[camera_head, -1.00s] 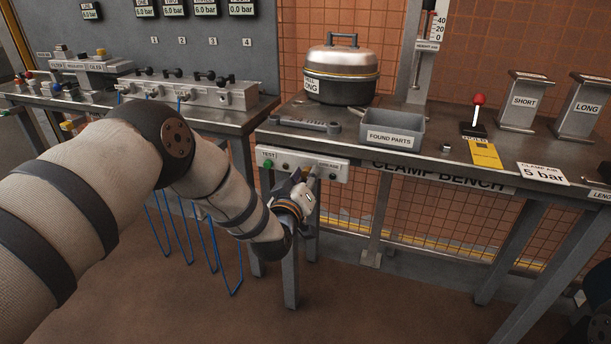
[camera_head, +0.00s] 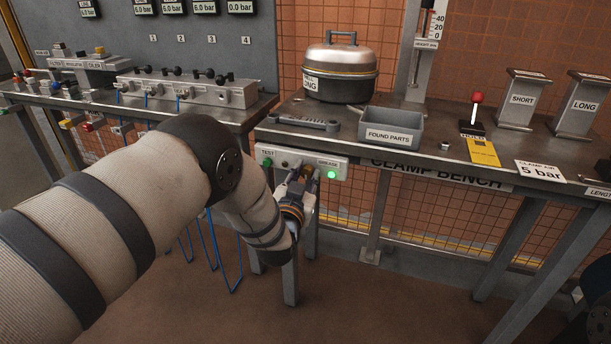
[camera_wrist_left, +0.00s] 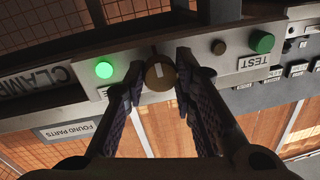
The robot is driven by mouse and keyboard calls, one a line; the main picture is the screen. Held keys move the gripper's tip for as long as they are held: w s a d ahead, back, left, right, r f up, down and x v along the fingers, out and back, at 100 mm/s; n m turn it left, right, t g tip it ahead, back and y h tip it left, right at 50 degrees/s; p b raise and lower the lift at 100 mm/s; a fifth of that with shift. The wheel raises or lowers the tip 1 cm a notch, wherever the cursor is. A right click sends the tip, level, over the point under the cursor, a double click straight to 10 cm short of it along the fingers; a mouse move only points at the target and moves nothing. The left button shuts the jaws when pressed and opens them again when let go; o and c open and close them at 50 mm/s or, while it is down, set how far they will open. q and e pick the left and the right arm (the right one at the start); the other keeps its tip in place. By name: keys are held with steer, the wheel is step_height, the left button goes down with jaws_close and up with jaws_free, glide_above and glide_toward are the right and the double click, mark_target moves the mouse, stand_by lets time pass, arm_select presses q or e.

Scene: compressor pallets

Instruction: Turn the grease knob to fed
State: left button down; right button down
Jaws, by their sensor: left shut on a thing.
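The grease knob (camera_wrist_left: 160,76) is a round brass-coloured knob with a short white mark on its face, on the pale control panel (camera_head: 271,150) at the front of the clamp bench. My left gripper (camera_wrist_left: 160,84) is shut on the knob, with one dark padded finger on each side; the white mark runs nearly up and down in the left wrist view. In the head view, my left gripper (camera_head: 303,174) is at the panel and partly hides the knob. A green lamp (camera_head: 331,175) glows beside it under the GREASE label; it also shows lit in the wrist view (camera_wrist_left: 104,70). My right gripper is out of view.
A green TEST button (camera_wrist_left: 262,42) and a small brass button (camera_wrist_left: 219,47) sit on the same panel. Above stand a grey FOUND PARTS tray (camera_head: 391,143) and a lidded metal pot (camera_head: 341,85). A bench leg (camera_head: 290,275) stands below the panel.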

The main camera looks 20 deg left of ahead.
arm_select(q)
steer(key=shift+r+m, duration=0.1)
steer(key=shift+m, duration=0.3)
steer(key=c, duration=1.3)
jaws_free()
steer(key=shift+s, duration=0.45)
steer(key=s, duration=1.1)
steer(key=shift+d, duration=0.35)
